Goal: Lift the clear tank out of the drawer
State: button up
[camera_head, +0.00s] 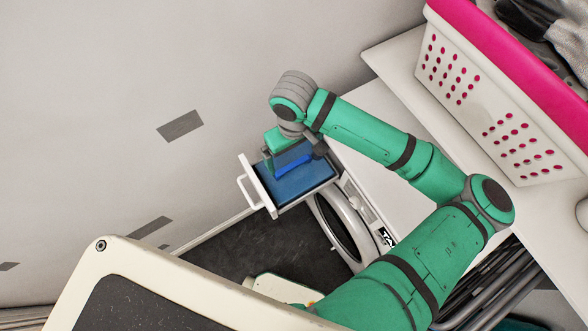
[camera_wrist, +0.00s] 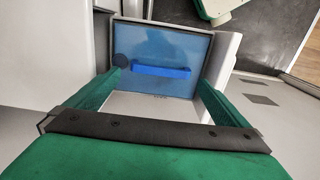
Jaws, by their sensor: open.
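The clear tank (camera_head: 306,184) sits in the pulled-out white drawer (camera_head: 264,196); it looks blue, with a darker blue bar-shaped handle (camera_head: 293,159) on top. In the wrist view the tank (camera_wrist: 160,48) shows as a blue panel with the bar handle (camera_wrist: 161,71) across it and a dark round spot at its left. My gripper (camera_wrist: 157,86) is open, its two green fingers to either side, near the two ends of the handle. Nothing is seen between the fingers but the handle and tank. In the head view my gripper (camera_head: 280,143) is over the drawer, partly hidden by my wrist.
A dryer with a round door (camera_head: 341,222) stands below the drawer. A white basket (camera_head: 500,110) with a pink rim holds dark and grey cloth on the surface at the upper right.

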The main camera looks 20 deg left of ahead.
aim_at(293, 164)
jog(key=shift+a+f, duration=0.1)
jog(key=shift+f, duration=2.85)
jog(key=c, duration=1)
